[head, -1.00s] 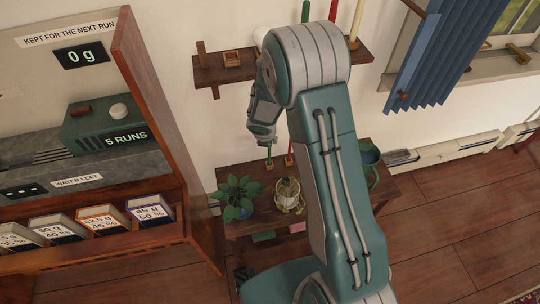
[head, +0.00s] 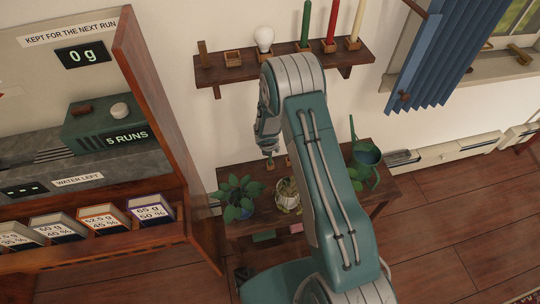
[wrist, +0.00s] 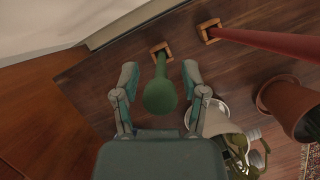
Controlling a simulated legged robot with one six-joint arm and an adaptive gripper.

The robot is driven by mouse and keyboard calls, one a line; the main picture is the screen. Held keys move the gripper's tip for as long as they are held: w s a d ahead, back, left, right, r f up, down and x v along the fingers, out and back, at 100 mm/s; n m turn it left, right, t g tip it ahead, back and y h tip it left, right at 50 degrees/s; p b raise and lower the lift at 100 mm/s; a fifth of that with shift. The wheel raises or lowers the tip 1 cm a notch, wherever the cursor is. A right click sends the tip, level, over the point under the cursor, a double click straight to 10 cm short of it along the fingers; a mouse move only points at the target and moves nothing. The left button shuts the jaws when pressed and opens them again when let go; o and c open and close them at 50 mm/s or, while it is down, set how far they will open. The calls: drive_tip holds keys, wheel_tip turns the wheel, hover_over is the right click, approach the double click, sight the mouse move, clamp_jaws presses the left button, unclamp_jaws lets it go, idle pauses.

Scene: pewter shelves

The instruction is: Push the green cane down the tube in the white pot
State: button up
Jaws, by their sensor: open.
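The green cane (wrist: 160,95) stands upright in a small wooden socket (wrist: 162,48) on the low table. In the wrist view I look down on its rounded top. My gripper (wrist: 160,76) is open, with one finger on each side of the cane. I cannot tell whether either finger touches it. In the head view my gripper (head: 268,150) is over the low table, and a short piece of the green cane (head: 269,163) shows below it. The white pot (head: 288,198) holds a plant and stands to the right; its rim shows in the wrist view (wrist: 215,110). I cannot make out a tube in it.
A red cane (wrist: 265,41) stands in another socket beside the green one. A terracotta pot (wrist: 292,108) is at the right. A leafy plant (head: 238,195) and a green watering can (head: 365,155) share the table (head: 325,153). A wall shelf (head: 285,68) hangs above.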

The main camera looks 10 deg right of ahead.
drive_tip(key=shift+w+f, duration=0.1)
drive_tip(key=shift+f, duration=0.05)
clamp_jaws()
idle(0.4)
